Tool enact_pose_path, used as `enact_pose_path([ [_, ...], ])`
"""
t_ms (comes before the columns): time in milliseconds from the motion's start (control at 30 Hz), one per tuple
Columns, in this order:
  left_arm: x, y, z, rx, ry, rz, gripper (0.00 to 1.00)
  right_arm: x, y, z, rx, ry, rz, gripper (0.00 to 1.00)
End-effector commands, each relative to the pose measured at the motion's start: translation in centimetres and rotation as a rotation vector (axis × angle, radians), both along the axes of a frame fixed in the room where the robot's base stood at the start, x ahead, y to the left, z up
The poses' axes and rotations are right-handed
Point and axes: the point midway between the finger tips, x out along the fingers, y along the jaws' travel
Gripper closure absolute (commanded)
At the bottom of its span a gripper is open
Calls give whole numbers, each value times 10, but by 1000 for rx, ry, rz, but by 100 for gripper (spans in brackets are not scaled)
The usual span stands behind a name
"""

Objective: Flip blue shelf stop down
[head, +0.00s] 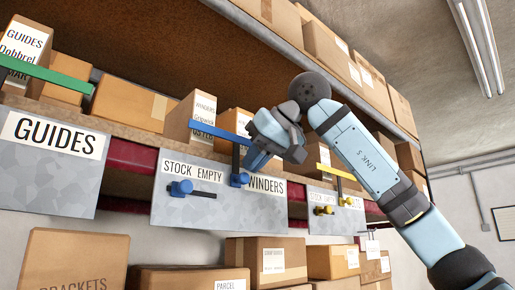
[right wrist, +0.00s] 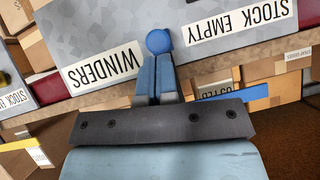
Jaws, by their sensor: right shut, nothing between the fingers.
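The blue shelf stop (head: 219,132) is raised. Its bar lies across the front of the boxes on the WINDERS shelf, and its upright arm runs down to a blue pivot knob (head: 239,179) on the grey panel. A second blue knob (head: 181,188) sits lower left on the panel. My right gripper (head: 250,165) is shut and empty, right beside the stop's upright arm. In the right wrist view the shut fingertips (right wrist: 156,60) point at a round blue knob (right wrist: 158,40); contact is unclear. Part of the bar (right wrist: 252,94) shows behind the gripper. My left gripper is out of view.
Boxes (head: 191,118) stand behind the bar. A green stop (head: 45,75) is raised above the GUIDES panel (head: 52,164) at left. A yellow stop (head: 336,172) is at right, near my forearm. More boxes (head: 265,262) fill the shelf below.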

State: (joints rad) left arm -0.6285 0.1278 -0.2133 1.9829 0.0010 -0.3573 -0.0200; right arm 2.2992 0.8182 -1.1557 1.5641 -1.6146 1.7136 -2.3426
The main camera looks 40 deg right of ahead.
Motion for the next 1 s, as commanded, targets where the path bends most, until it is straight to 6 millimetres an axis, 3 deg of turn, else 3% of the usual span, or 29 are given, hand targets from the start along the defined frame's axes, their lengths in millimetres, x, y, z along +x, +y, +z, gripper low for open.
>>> enact_pose_path([
  [300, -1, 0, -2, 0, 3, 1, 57, 0, 0, -3, 0, 1, 0, 100],
  [633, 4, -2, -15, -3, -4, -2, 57, 1, 0, -56, 0, 3, 2, 100],
  [1000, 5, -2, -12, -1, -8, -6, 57, 1, 0, -57, 0, 1, 0, 100],
])
